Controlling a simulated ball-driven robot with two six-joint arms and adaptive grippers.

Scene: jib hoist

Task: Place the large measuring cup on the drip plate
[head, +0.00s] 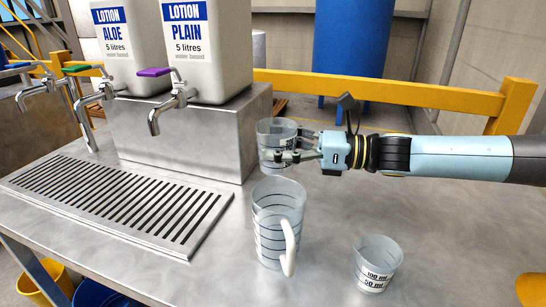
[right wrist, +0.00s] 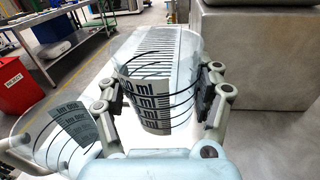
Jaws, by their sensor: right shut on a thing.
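The large measuring cup (head: 275,133), clear with dark graduation lines, is held between the fingers of my right gripper (head: 290,147). It looks upright, in front of the steel block's right end. In the right wrist view the pads of my right gripper (right wrist: 157,92) press on both sides of the cup (right wrist: 155,85). The slotted drip plate (head: 120,200) lies on the bench to the left, apart from the cup; its slots also show behind the cup in the right wrist view. I cannot tell whether the cup's base touches the bench. My left gripper is not in view.
A clear graduated jug with a white handle (head: 278,225) stands between me and the held cup. A small measuring cup (head: 377,265) stands front right. Two lotion containers (head: 207,50) with taps (head: 155,120) overhang the drip plate's back side. The plate's top is bare.

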